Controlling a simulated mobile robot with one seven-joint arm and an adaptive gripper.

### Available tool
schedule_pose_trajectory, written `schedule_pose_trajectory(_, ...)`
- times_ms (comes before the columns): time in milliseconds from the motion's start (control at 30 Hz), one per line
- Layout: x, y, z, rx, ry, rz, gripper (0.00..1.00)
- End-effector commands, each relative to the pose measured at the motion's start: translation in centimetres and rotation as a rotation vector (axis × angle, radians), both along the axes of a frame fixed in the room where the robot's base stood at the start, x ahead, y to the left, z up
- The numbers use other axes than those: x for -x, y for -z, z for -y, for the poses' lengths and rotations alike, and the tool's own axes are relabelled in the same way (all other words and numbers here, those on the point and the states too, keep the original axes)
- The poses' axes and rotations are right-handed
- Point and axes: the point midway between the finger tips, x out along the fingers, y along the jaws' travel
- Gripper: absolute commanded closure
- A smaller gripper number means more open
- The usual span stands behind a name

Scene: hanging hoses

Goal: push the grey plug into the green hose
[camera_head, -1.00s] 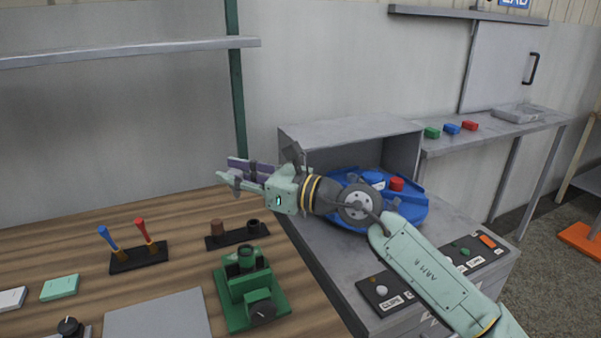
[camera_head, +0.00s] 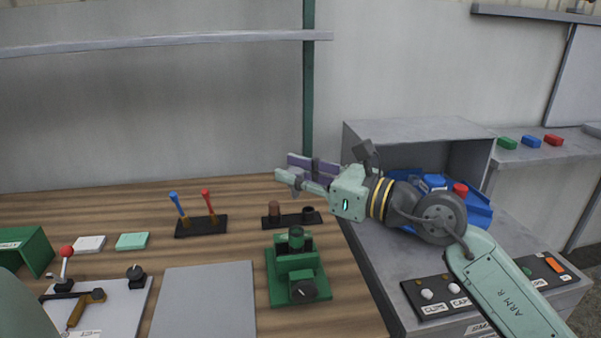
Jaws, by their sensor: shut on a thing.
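My gripper (camera_head: 292,178) is in the air above the back right of the wooden table, pointing left. Its fingers are shut on a small grey piece (camera_head: 296,188), which looks like the grey plug; the fingers hide most of it. A green clamp stand (camera_head: 283,289) with a black knob is on the table below and in front of my gripper. A short green upright tube (camera_head: 296,238) is held in its top between dark jaws and looks like the green hose end. The held piece is apart from it, higher and farther back.
A black rack (camera_head: 308,219) holds a brown and a black plug behind the stand. A second rack (camera_head: 203,229) holds blue and red-handled tools. A bare grey plate (camera_head: 205,300) lies left of the stand. A grey cabinet (camera_head: 415,129) with a blue tray stands right.

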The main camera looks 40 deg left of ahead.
Motion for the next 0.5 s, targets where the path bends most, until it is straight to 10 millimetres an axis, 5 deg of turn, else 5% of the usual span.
schedule_pose_trajectory(500,-0.1,2.1,0.1,0.0,0.001,0.002,0.97)
